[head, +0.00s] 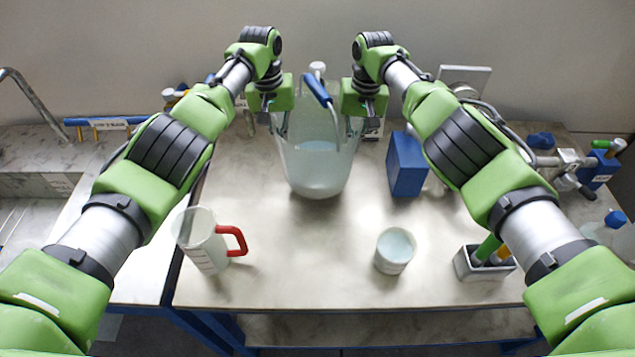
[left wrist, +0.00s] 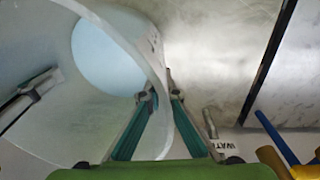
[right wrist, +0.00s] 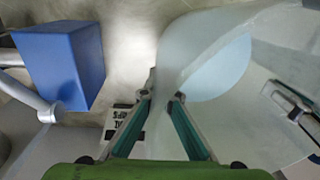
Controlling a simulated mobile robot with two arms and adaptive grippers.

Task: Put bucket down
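The bucket (head: 318,172) is a translucent pale vessel with light-blue liquid inside and a blue grip on its handle (head: 318,90). It is upright between my grippers at the back middle of the table (head: 290,265). I cannot tell whether its base touches the table. My left gripper (head: 281,128) is shut on its left wall, one finger inside and one outside; the left wrist view shows the fingertips (left wrist: 160,95) astride the wall. My right gripper (head: 357,128) is shut on the right wall the same way, also seen in the right wrist view (right wrist: 162,97).
A clear jug with a red handle (head: 205,243) stands front left. A small cup of pale liquid (head: 394,252) stands front right. A blue block (head: 405,165) is close right of the bucket. A metal holder (head: 483,265) and valves (head: 570,160) fill the right side. The front middle is clear.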

